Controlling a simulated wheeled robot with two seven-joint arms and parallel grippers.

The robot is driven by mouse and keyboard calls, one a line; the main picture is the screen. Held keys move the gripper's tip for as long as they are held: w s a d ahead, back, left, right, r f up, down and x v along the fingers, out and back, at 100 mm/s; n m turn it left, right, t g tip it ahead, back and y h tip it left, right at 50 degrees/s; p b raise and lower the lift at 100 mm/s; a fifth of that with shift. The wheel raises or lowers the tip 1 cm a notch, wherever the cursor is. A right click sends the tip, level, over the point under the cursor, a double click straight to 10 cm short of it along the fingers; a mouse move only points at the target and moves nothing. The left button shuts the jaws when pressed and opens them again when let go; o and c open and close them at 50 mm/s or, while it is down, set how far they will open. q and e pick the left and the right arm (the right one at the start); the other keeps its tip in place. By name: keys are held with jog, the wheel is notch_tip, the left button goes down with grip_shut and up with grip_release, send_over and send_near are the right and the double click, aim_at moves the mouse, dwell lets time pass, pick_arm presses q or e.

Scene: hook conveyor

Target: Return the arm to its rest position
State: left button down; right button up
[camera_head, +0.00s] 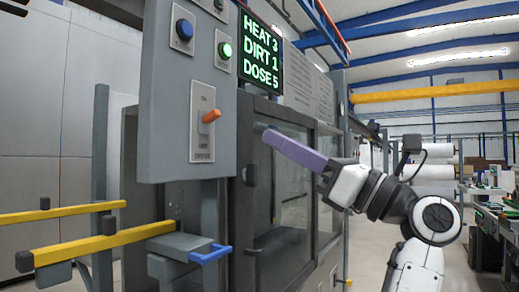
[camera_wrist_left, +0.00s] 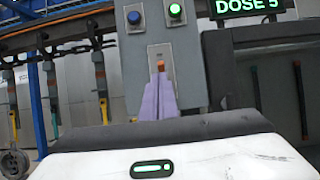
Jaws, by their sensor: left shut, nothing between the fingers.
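My left arm (camera_head: 437,219) reaches in from the lower right of the head view, raised and bent. Its gripper (camera_head: 268,136) has long purple fingers, shut together and empty, pointing left toward the grey control panel (camera_head: 165,125). The fingertips appear in front of the dark cabinet, right of the panel's orange lever (camera_head: 211,116). In the left wrist view the shut fingers (camera_wrist_left: 159,84) point at the panel, with their tips just below the orange lever (camera_wrist_left: 161,65). I cannot tell the exact gap between the tips and the panel. My right gripper is not in view.
The panel has a blue button (camera_head: 184,30), a lit green button (camera_head: 225,50) and a display (camera_head: 261,50) reading HEAT 3, DIRT 1, DOSE 5. A glazed cabinet (camera_head: 300,190) stands behind the fingers. Yellow rails (camera_head: 105,242) and a blue handle (camera_head: 211,254) stick out at lower left.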

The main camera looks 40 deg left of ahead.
pick_arm(q)
jog(key=shift+w+d, duration=0.1)
jog(key=shift+d, duration=0.25)
dwell(0.3)
